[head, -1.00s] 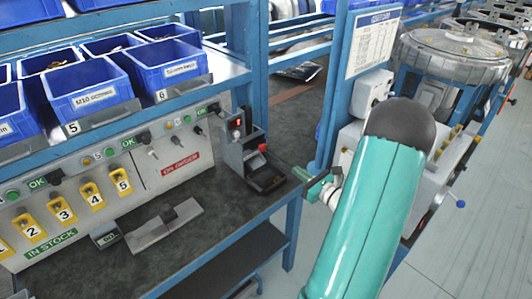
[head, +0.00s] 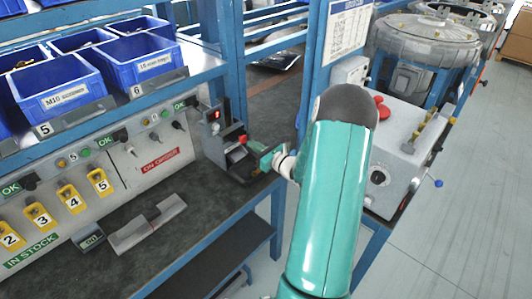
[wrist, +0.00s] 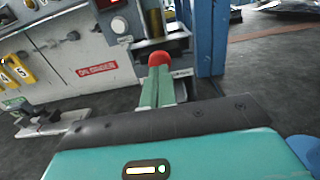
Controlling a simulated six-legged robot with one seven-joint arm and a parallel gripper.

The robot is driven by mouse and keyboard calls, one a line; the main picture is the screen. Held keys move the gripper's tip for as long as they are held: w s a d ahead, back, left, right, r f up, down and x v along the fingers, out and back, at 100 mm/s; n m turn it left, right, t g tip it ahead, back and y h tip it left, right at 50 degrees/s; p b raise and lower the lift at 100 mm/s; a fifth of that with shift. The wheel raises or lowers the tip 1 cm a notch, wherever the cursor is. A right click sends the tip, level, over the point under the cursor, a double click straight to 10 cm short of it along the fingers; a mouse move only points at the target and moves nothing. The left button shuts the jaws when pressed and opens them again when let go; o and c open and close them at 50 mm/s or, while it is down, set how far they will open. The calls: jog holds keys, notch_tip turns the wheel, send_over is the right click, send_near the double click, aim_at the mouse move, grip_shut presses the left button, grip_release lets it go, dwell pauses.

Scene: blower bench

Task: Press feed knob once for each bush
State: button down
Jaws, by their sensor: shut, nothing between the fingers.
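The feed knob is a red ball (head: 242,139) on a dark feeder (head: 222,145) at the bench's right end. The feeder carries a small red-lit display (head: 216,115), too small to read surely. My gripper (head: 266,158), with green fingers, is shut and empty just to the right of the knob in the head view. In the wrist view the shut fingertips (wrist: 157,75) line up with the red knob (wrist: 158,58) and overlap its lower edge. I cannot tell whether they touch it. No bush can be made out.
Blue bins (head: 63,90) sit on the shelf above the switch panel (head: 150,150). A blue post (head: 312,75) stands close behind my arm.

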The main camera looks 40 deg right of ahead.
jog(key=shift+w, duration=0.95)
